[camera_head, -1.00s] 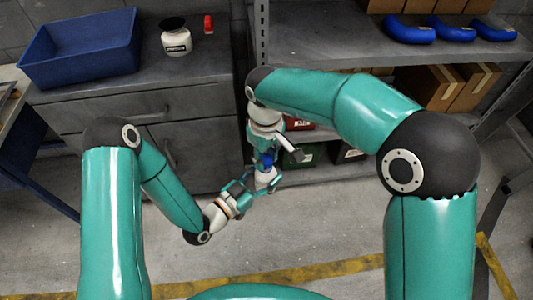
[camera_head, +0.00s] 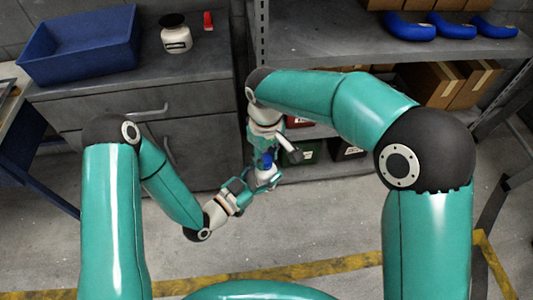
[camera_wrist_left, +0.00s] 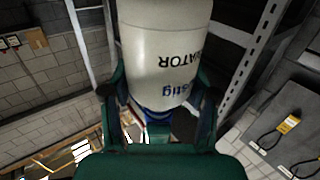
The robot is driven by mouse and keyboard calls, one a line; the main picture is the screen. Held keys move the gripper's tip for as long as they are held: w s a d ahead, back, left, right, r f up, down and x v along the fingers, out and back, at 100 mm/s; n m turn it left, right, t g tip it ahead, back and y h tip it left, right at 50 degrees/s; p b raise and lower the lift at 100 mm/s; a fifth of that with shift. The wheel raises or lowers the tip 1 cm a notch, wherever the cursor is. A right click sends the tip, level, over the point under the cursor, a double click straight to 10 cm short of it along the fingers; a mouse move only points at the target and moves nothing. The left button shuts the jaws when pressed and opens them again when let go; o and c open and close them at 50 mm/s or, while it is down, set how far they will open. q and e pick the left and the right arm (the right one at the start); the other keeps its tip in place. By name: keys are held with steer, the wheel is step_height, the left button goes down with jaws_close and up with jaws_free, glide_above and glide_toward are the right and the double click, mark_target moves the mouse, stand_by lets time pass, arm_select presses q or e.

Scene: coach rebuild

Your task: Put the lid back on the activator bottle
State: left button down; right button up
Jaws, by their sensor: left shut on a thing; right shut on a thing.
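The white activator bottle (camera_head: 265,179) is between the fingers of my left gripper (camera_head: 246,187), which is shut on it low in front of the cabinet. In the left wrist view the bottle (camera_wrist_left: 165,50) fills the upper middle, with its label text upside down. My right gripper (camera_head: 264,148) is shut on the blue lid (camera_head: 267,162), directly above the bottle in the head view. A bit of blue (camera_wrist_left: 157,116) shows at the bottle's lower end in the left wrist view. Whether lid and bottle touch is too small to tell.
On the grey cabinet (camera_head: 205,66) stand a blue bin (camera_head: 80,55), a white bottle with a black top (camera_head: 176,38) and a small red item (camera_head: 208,20). A shelf (camera_head: 345,38) at right carries blue curved items (camera_head: 409,28) and boxes. Floor in front is clear.

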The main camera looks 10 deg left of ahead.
steer(key=shift+f, duration=0.1)
steer(key=m, duration=1)
steer(key=shift+a+m, duration=0.1)
steer(key=shift+m, duration=0.3)
steer(key=m, duration=1)
steer(key=shift+m, duration=0.4)
steer(key=m, duration=0.6)
steer(key=shift+w, duration=0.1)
steer(key=m, duration=0.4)
steer(key=shift+m, duration=0.4)
steer(key=m, duration=0.3)
steer(key=shift+w, duration=0.15)
